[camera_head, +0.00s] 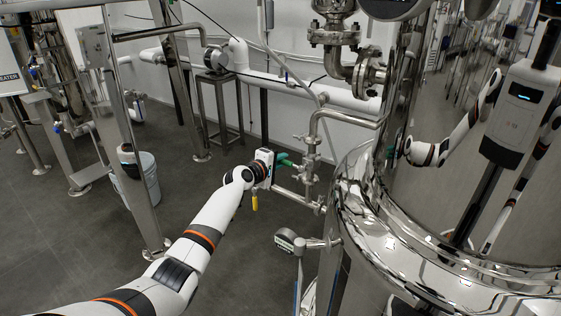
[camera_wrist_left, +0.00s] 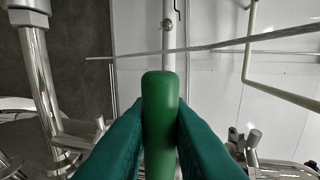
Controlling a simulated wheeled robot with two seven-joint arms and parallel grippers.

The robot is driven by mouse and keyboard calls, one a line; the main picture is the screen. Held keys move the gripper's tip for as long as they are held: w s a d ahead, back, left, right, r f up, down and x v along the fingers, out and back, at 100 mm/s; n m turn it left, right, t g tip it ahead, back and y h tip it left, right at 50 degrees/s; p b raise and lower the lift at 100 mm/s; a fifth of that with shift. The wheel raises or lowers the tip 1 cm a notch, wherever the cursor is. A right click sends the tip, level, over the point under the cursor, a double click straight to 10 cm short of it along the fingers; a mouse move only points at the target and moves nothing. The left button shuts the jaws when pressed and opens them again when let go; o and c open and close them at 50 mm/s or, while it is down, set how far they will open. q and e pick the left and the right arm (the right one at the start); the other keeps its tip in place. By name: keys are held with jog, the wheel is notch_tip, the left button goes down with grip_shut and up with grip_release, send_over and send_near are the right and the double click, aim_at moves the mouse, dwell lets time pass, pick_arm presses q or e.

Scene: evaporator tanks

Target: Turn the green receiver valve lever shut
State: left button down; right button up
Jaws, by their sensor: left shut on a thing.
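The green valve lever (camera_wrist_left: 160,125) stands in the middle of the left wrist view, its rounded end towards the top. My left gripper (camera_wrist_left: 160,135) has its two teal fingers pressed against both sides of the lever. In the head view my left gripper (camera_head: 281,160) reaches in from the left to the small steel pipework, and the lever (camera_head: 295,165) shows only as a small green bit at the fingertips. The valve body is too small to make out clearly. My right gripper is not seen directly.
A large polished steel tank (camera_head: 440,240) fills the right side and mirrors my body. A gauge (camera_head: 286,238) on a steel pipe stands just below the gripper. White pipes (camera_head: 300,88) run along the back wall. Open floor (camera_head: 85,245) lies to the left.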

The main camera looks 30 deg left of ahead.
pick_arm(q)
jog(key=shift+f, duration=0.25)
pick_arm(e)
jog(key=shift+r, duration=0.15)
pick_arm(q)
jog(key=c, duration=1.4)
grip_release()
jog(key=shift+c, duration=0.2)
jog(key=shift+o, duration=0.3)
jog(key=shift+r, duration=0.1)
